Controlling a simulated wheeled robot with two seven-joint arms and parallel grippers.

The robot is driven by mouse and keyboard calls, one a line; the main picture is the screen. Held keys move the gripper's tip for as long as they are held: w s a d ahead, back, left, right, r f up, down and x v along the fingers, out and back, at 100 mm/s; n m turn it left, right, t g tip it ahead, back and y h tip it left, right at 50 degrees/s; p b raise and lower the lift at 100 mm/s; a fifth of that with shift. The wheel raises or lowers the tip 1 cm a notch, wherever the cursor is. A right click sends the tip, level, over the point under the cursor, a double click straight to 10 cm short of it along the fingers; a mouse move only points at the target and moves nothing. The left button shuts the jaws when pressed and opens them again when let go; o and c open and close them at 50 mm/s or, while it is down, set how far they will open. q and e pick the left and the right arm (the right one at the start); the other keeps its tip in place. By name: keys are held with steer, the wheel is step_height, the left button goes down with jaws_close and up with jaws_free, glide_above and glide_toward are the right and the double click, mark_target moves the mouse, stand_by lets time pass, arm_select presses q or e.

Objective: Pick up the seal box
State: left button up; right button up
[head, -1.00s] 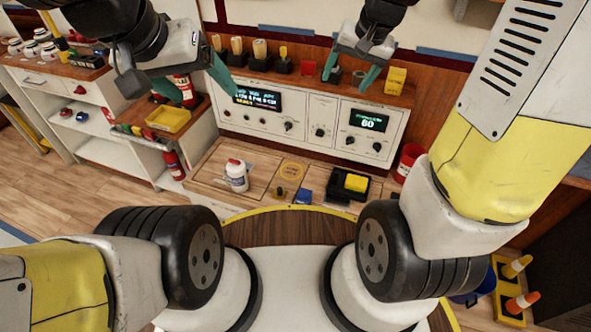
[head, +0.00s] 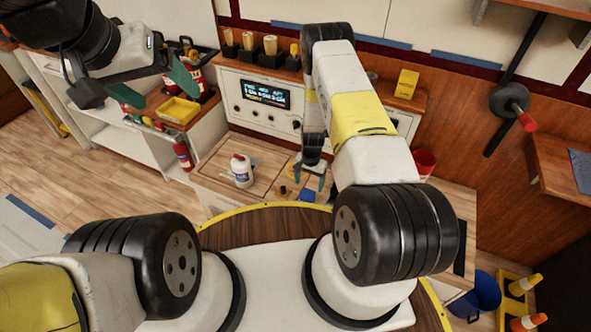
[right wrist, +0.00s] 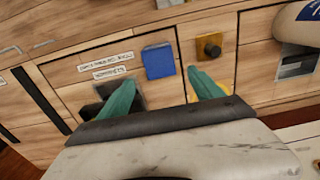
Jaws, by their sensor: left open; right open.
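A small blue box (head: 307,196), which I take to be the seal box, lies on the wooden worktop below the control panel. It also shows in the right wrist view (right wrist: 158,61), beside a printed label. My right gripper (head: 311,178) is open and points down just over the box. In the right wrist view the green fingertips (right wrist: 160,76) are spread, with the box between and just beyond them; I cannot tell if they touch it. My left gripper (head: 154,88) is open and empty, raised at the upper left.
A white bottle (head: 241,170) stands left of the box. A dark round knob (right wrist: 209,46) on a yellow base is close beside it. The control panel (head: 262,97) rises behind. A yellow box (head: 406,84) stands on the panel's ledge. A red cup (head: 424,162) is at the right.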

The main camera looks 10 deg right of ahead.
mark_target(307, 194)
steer(key=f, duration=0.6)
steer(key=s+f, duration=0.1)
steer(key=f, duration=0.2)
steer(key=shift+a+f, duration=0.35)
steer(key=shift+f, duration=0.05)
steer(key=shift+w, duration=0.1)
steer(key=c, duration=1.5)
steer(key=shift+r, duration=0.15)
